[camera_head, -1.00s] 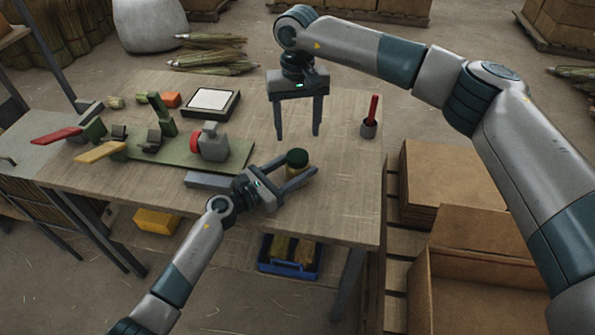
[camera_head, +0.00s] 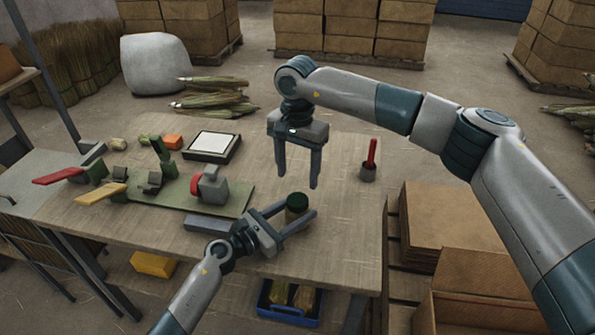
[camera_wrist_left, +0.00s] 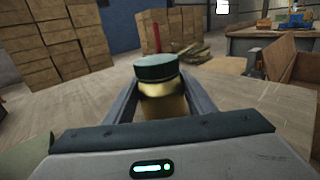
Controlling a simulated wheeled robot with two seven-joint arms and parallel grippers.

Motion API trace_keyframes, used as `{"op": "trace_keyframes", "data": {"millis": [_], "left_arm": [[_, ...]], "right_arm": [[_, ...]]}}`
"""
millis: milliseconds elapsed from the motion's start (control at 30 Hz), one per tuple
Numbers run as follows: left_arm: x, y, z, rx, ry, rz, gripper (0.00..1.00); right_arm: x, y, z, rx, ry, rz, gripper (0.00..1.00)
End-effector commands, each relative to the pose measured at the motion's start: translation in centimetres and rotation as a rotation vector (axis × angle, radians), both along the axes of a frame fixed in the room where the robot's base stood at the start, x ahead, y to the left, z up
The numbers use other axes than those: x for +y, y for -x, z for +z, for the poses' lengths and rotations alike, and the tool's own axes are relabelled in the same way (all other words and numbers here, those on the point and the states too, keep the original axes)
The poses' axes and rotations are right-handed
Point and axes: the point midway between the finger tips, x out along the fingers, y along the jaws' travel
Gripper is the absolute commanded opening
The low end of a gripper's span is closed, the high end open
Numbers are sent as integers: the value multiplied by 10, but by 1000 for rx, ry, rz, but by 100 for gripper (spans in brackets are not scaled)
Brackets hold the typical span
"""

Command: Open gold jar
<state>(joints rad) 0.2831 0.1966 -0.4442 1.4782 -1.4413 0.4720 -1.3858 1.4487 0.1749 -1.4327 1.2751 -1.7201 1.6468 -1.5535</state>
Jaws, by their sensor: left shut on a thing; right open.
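The gold jar (camera_head: 293,217) has a dark green lid (camera_head: 297,201) and stands upright on the table (camera_head: 340,240). My left gripper (camera_head: 293,213) is shut on the jar's body, one finger on each side. In the left wrist view the gold body (camera_wrist_left: 162,105) sits between the fingers, and the lid (camera_wrist_left: 157,67) is on top, above them. My right gripper (camera_head: 297,183) is open and empty. It points down above the table, higher than the jar and apart from its lid.
A winding device with a green base (camera_head: 150,200) and red and yellow levers stands left of the jar. A framed white pad (camera_head: 212,146) lies at the back. Cardboard boxes (camera_head: 450,235) stand beyond the table's right edge.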

Motion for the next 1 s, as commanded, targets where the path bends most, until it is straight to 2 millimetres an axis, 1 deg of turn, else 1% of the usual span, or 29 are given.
{"op": "trace_keyframes", "data": {"millis": [100, 1000], "left_arm": [[0, 0, 0, 0, 0, 1, 0], [0, 0, 0, 1, -1, 1, 0]], "right_arm": [[0, 0, 0, 0, 0, -177, 59], [0, 0, 0, -1, 0, -1563, 59]]}}
